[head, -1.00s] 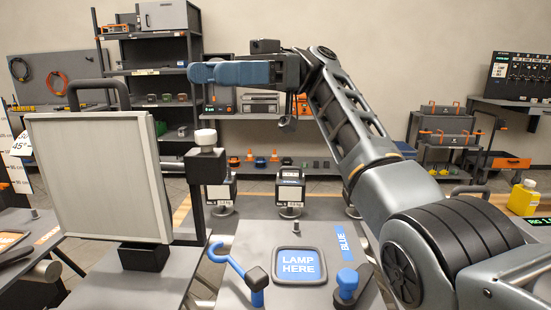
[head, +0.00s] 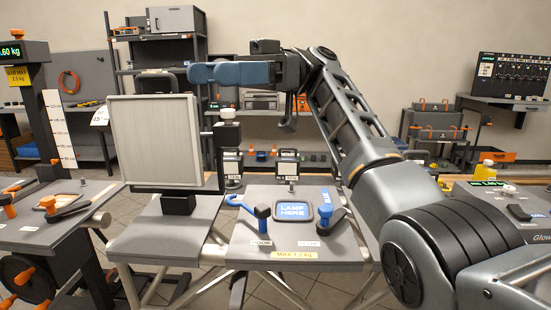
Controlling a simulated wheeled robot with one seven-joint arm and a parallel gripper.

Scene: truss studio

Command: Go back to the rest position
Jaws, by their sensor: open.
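My gripper (head: 229,73) is at the end of my raised arm, held level above the work tables and pointing left in the head view. Its blue fingers are seen from the side. It stands well above the table tops and holds nothing that I can see. The arm runs from the lower right up to an elbow and wrist near the top middle.
A flat light panel (head: 155,143) stands on the middle table at left. Beside it is a "LAMP HERE" pad (head: 293,212) with a blue hook and blue-black clamps. A scale column (head: 25,80) is at far left. Shelves (head: 160,60) stand behind.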

